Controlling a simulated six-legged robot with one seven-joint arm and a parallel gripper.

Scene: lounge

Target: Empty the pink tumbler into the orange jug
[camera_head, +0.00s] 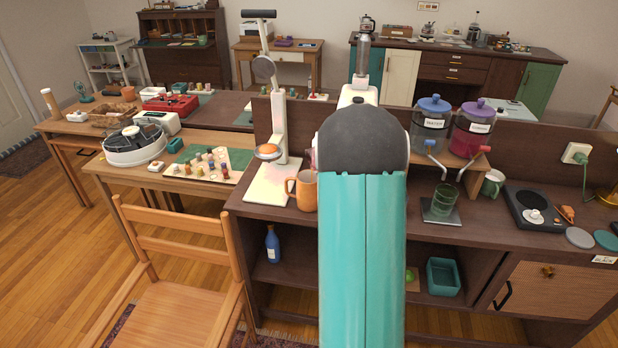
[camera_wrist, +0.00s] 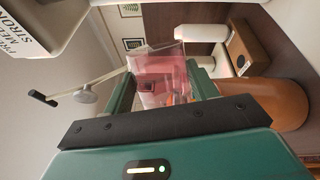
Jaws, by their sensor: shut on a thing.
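A clear pink tumbler (camera_wrist: 165,72) is between the two green fingers of my gripper (camera_wrist: 162,82) in the wrist view. My gripper is shut on it. Its contents cannot be made out clearly. The orange jug (camera_head: 306,191) stands upright on the dark counter, beside my arm, with its handle to the left. An orange rounded body, likely the same jug (camera_wrist: 268,104), shows close by, right of the fingers in the wrist view. In the head view my turquoise arm hides the gripper and most of the tumbler.
A white stand (camera_head: 277,120) with a tall post is left of the jug. A wooden chair (camera_head: 178,270) is at the front left.

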